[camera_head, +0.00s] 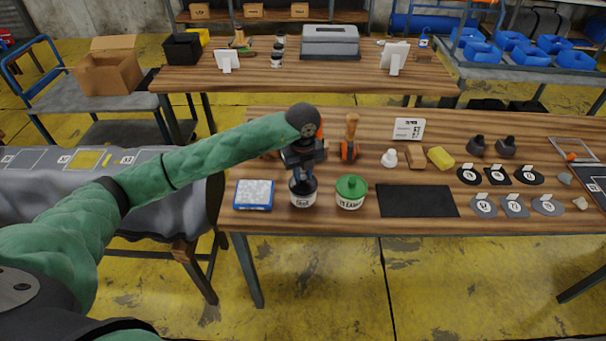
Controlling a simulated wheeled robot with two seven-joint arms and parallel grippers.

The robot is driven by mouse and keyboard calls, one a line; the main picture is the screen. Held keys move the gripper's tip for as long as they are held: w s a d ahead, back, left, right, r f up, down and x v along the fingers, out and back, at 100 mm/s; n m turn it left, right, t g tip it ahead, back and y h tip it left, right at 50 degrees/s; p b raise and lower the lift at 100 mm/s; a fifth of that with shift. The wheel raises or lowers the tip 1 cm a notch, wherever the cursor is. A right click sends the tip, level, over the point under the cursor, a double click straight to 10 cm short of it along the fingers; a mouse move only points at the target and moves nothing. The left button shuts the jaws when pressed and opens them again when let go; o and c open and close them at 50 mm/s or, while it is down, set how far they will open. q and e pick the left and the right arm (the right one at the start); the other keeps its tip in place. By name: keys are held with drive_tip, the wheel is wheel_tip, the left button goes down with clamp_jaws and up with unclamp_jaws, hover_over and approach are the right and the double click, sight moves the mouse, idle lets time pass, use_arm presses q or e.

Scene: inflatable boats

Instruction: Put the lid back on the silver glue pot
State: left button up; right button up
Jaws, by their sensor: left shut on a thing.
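The silver glue pot (303,199), a small pale pot with a printed label, stands upright near the front left of the wooden table. My left gripper (302,178) comes down from above, right over the pot's mouth. It is shut on the dark lid (302,186), which is small and partly hidden by the fingers. The lid is at the pot's top; I cannot tell whether it is seated or slightly above. My right gripper is not in view.
A green-lidded cleaner pot (350,192) stands close to the right. A blue-edged pad box (254,195) lies to the left. A wooden-handled brush (350,140) stands behind. A black mat (417,201) lies bare further right, with patches (513,208) beyond.

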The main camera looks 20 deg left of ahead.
use_arm(q)
drive_tip(key=shift+f+b, duration=0.2)
drive_tip(key=shift+b, duration=0.4)
idle(1.3)
idle(0.3)
drive_tip(key=o, duration=1.5)
drive_tip(key=shift+r, duration=0.1)
drive_tip(key=shift+r+p, duration=1.25)
drive_tip(key=shift+r, duration=2.15)
drive_tip(key=shift+c, duration=0.4)
clamp_jaws()
